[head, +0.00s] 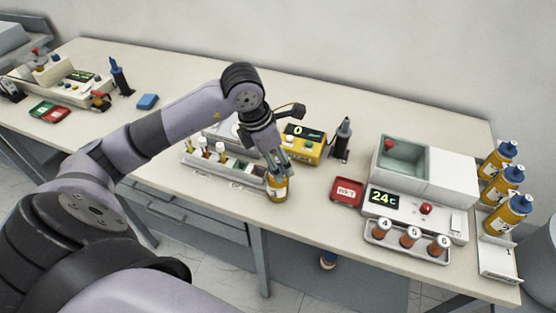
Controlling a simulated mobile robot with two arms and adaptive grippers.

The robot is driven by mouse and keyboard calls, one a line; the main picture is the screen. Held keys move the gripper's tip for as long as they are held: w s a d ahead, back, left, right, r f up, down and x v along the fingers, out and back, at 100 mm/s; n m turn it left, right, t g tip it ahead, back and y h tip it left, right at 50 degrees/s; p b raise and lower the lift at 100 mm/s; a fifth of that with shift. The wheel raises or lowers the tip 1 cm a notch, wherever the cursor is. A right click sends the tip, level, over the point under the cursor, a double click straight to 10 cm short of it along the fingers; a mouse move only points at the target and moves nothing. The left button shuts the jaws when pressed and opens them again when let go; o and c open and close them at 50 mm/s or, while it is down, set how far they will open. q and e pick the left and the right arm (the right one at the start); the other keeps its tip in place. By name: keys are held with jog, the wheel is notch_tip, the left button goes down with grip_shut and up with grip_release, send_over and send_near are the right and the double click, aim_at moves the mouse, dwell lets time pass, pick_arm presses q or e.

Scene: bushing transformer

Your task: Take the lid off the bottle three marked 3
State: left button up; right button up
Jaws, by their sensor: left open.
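An amber bottle (278,189) with a pale label stands upright near the front edge of the bench. My left gripper (279,168) points down right over its top, with its fingers open. The fingers hide the bottle's top, so I cannot tell if they touch a lid, and the number on its label is too small to read. My right gripper is not in view.
A rack with vials (235,173) is just left of the bottle. A yellow device showing 0 (303,150) is behind it. A red tray (346,191), a unit showing 24c (384,197) and a tray of numbered vials (405,250) are to the right. The bench's left middle is fairly clear.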

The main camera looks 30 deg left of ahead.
pick_arm(q)
jog(key=shift+f, duration=0.25)
jog(key=shift+c, duration=0.3)
jog(key=c, duration=0.8)
jog(key=shift+c, duration=0.2)
jog(key=shift+w+r, duration=0.1)
jog(key=shift+r, duration=0.05)
